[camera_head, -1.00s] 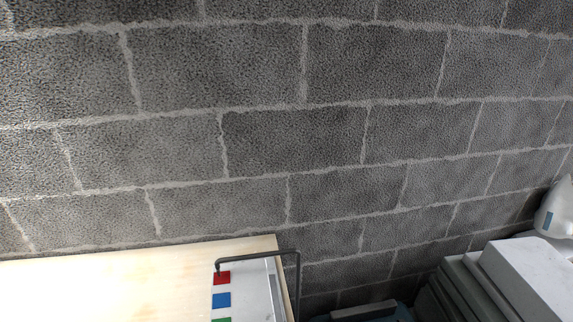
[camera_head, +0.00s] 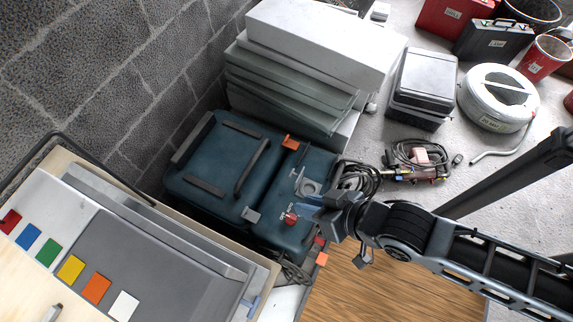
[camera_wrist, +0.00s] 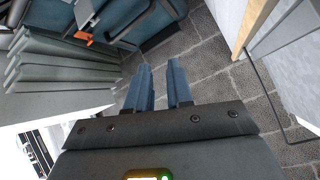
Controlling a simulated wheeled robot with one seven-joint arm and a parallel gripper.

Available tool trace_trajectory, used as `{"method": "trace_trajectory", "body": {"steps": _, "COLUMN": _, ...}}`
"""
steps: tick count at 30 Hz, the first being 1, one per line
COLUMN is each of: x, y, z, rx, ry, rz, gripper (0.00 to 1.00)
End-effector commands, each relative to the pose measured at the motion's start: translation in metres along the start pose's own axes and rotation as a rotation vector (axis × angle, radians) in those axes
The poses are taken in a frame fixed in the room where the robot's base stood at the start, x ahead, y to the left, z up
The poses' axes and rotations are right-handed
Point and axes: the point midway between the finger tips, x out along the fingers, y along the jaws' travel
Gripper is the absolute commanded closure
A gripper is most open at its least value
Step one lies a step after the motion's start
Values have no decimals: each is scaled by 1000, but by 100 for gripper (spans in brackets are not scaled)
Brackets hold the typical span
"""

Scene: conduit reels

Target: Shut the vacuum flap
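The vacuum appears to be the dark teal machine (camera_head: 222,160) on the floor beside the wall in the head view. It has a black handle, an orange latch (camera_head: 290,142) and a red knob (camera_head: 291,218). I cannot clearly tell which panel is the flap or how far open it is. A teal body with an orange piece (camera_wrist: 84,36) shows at the upper left of the wrist view. My gripper (camera_head: 314,208) appears over the machine's right end in the head view. In the wrist view its blue fingers (camera_wrist: 160,68) are apart with nothing between them.
Stacked grey-green panels under a white box (camera_head: 320,45) stand behind the machine. A wooden bench (camera_head: 262,268) with coloured squares is at the left. A black case (camera_head: 425,78), a white reel (camera_head: 497,97) and a cable-draped red tool (camera_head: 420,158) lie on the floor at the right.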

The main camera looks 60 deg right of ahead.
Motion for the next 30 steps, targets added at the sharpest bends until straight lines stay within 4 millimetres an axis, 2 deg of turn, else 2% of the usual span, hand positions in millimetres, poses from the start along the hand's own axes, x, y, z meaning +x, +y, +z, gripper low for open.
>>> {"method": "trace_trajectory", "body": {"steps": 1, "x": 25, "y": 5, "z": 6, "rx": 57, "ry": -41, "rz": 33, "gripper": 79}}
{"method": "trace_trajectory", "body": {"steps": 6, "x": 89, "y": 24, "z": 27, "rx": 255, "ry": -208, "rz": 164, "gripper": 79}}
{"method": "trace_trajectory", "body": {"steps": 11, "x": 139, "y": 44, "z": 31, "rx": 440, "ry": -347, "rz": 310, "gripper": 79}}
{"method": "trace_trajectory", "body": {"steps": 15, "x": 173, "y": 63, "z": 21, "rx": 599, "ry": -455, "rz": 456, "gripper": 79}}
{"method": "trace_trajectory", "body": {"steps": 21, "x": 200, "y": 92, "z": -9, "rx": 812, "ry": -580, "rz": 682, "gripper": 79}}
{"method": "trace_trajectory", "body": {"steps": 26, "x": 204, "y": 108, "z": -32, "rx": 926, "ry": -640, "rz": 824, "gripper": 79}}
{"method": "trace_trajectory", "body": {"steps": 30, "x": 203, "y": 115, "z": -41, "rx": 969, "ry": -664, "rz": 885, "gripper": 79}}
